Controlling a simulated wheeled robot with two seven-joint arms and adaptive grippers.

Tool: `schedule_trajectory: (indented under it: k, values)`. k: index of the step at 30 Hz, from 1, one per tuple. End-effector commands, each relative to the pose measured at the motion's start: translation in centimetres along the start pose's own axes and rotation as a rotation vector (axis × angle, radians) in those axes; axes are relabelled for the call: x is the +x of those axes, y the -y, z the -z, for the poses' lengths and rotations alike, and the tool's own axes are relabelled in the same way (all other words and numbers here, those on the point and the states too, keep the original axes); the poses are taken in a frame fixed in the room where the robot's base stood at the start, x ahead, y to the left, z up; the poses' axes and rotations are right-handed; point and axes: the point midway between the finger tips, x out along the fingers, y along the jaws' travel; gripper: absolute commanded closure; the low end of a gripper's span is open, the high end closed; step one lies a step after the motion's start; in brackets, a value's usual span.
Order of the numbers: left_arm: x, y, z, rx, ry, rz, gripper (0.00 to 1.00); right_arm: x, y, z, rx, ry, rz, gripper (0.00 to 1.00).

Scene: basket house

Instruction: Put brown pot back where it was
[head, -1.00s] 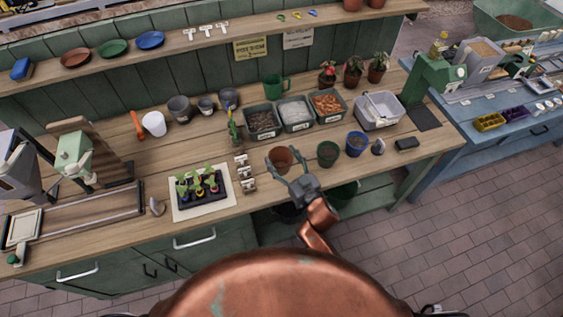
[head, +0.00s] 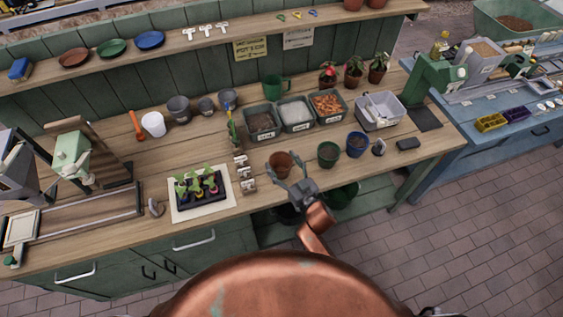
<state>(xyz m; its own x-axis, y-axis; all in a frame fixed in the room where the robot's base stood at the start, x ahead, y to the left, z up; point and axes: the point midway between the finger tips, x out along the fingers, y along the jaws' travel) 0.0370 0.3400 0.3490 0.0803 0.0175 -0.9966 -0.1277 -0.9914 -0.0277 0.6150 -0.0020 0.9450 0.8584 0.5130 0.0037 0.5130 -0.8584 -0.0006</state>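The brown pot (head: 281,164) stands upright on the wooden bench, left of the green pot (head: 328,153) and the blue pot (head: 357,144). My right gripper (head: 290,174) is open and empty near the bench's front edge. Its fingers are spread at the near right side of the brown pot, and the pot sits apart from its palm. Whether a fingertip still touches the pot cannot be told. My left gripper is not in view.
A seedling tray (head: 199,187) on a white board and a rack of small white labelled pieces (head: 245,174) lie left of the pot. Labelled bins (head: 296,114) stand behind it. A black object (head: 408,143) lies at the right. Bare bench lies between the pot and the bins.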

Motion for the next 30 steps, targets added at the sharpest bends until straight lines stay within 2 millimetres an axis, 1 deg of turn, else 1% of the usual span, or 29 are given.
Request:
schedule_trajectory:
  k: [1, 5, 12, 16, 20, 27, 30]
  values:
    - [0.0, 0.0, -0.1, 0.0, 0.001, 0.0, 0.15, 0.0, 0.0, 0.0, 0.0, 0.0, 0.0, 0.27]
    - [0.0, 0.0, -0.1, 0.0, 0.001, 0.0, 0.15, 0.0, 0.0, 0.0, 0.0, 0.0, 0.0, 0.19]
    - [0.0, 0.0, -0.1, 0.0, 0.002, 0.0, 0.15, 0.0, 0.0, 0.1, -0.001, 0.0, 0.0, 0.19]
    - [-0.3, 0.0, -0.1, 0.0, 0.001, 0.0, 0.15, -0.2, 0.0, 0.5, -0.001, 0.0, 0.0, 0.19]
    - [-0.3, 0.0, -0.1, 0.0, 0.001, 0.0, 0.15, -2.1, -0.1, 0.3, 0.0, 0.001, -0.001, 0.19]
    - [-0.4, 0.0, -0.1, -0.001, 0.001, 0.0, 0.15, -7.2, 0.0, 0.3, -0.001, 0.002, -0.001, 0.19]
    - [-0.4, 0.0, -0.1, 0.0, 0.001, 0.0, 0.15, -9.1, 0.0, 0.3, 0.0, 0.002, 0.0, 0.19]
